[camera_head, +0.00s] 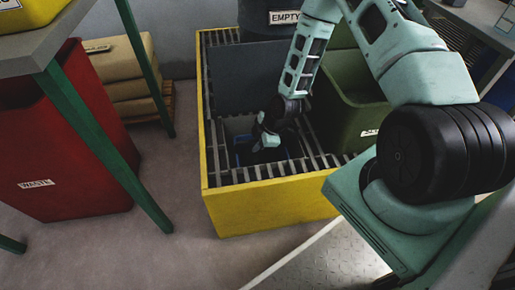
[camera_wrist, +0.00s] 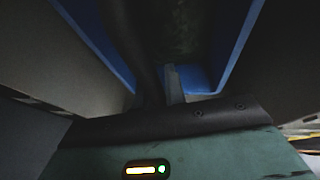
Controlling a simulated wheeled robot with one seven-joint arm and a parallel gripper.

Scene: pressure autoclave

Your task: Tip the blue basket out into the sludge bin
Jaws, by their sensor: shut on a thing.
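The blue basket (camera_head: 241,156) shows as a small strip of blue in the head view, low inside a grey open-topped box in the yellow-sided grated platform. My gripper (camera_head: 266,141) reaches down over it and hides most of it. In the wrist view the basket's blue walls (camera_wrist: 238,50) run close around a dark interior, and a grey finger is at its near edge. My gripper is shut on the basket's edge. The basket's contents are too dark to tell. No label reading sludge is legible; the green bin (camera_head: 348,120) has a label too small to read.
The yellow-sided platform (camera_head: 270,205) has a slatted top. A dark container (camera_head: 262,22) labelled EMPTY stands at its back. A red bin (camera_head: 75,165) stands at the left beside a green-legged table (camera_head: 35,52). Stacked tan sacks (camera_head: 125,70) lie behind. Floor between red bin and platform is clear.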

